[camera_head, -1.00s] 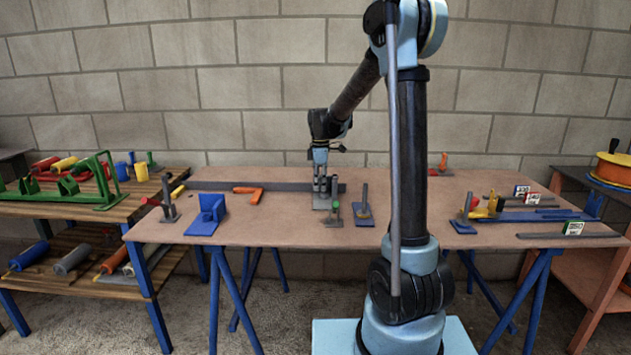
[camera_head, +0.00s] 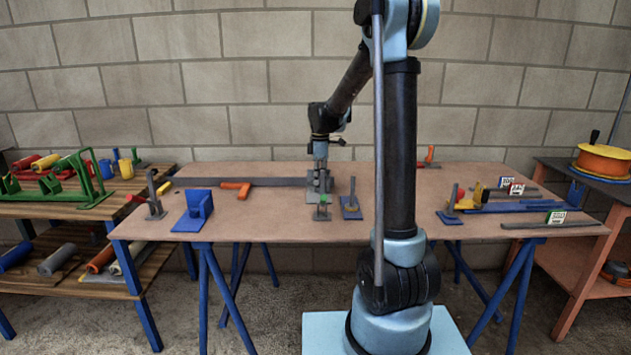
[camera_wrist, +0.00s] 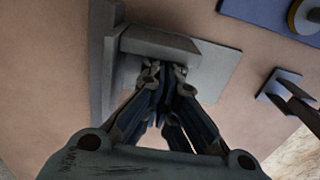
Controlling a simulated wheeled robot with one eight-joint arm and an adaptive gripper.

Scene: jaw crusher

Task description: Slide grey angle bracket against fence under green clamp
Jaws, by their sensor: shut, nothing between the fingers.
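The grey angle bracket (camera_head: 311,198) lies on the table at the right end of the long grey fence (camera_head: 270,182). In the wrist view its upright flange (camera_wrist: 160,42) crosses toward the fence (camera_wrist: 103,65), and its flat plate (camera_wrist: 218,72) extends to the right. A gap at the fence cannot be judged. My gripper (camera_head: 320,187) is shut and empty, low at the bracket; its fingertips (camera_wrist: 166,74) are beside the flange.
A blue-based clamp (camera_head: 351,208) stands close to the right. A blue angle block (camera_head: 195,212) and an orange piece (camera_head: 240,189) are to the left. Blue and grey bars (camera_head: 520,208) lie at the right. The front middle of the table is clear.

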